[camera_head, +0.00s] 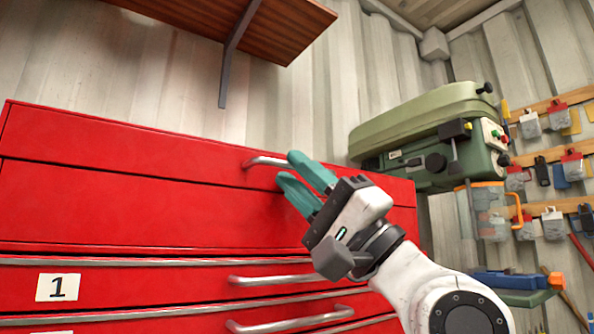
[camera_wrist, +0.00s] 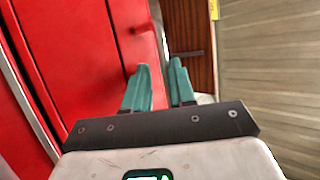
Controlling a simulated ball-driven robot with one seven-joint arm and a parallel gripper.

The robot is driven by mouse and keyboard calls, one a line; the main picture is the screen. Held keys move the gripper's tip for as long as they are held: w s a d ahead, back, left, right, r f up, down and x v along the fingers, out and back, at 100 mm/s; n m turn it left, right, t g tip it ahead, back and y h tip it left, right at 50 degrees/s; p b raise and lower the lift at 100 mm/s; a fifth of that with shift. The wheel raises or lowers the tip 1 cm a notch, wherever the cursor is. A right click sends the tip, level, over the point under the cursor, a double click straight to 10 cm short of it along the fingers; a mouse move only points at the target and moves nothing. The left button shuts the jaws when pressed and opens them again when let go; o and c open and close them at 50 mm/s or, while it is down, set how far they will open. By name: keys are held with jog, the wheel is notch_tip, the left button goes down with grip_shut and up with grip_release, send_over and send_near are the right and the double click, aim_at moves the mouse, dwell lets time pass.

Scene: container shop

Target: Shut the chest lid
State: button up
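The red chest (camera_head: 110,205) fills the left and middle of the head view. Its lid (camera_head: 130,140) is the top band, with a thin dark seam below it; I see no wide gap there. A silver lid handle (camera_head: 266,161) sits on the lid's right part. My gripper (camera_head: 286,166) has two teal fingers, apart and empty, with their tips close to the handle's right end. I cannot tell whether they touch it. In the wrist view my gripper (camera_wrist: 159,67) shows a narrow gap between the fingers, and a red handle-like part (camera_wrist: 143,28) lies beyond the tips.
Drawers with silver handles (camera_head: 280,280) and a label "1" (camera_head: 58,287) are below. A brown shelf (camera_head: 240,25) on a grey bracket hangs above. A green machine (camera_head: 425,125) stands behind right. Tools hang on the right wall, above a blue vise-like tool (camera_head: 510,280).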

jog(key=v, duration=1)
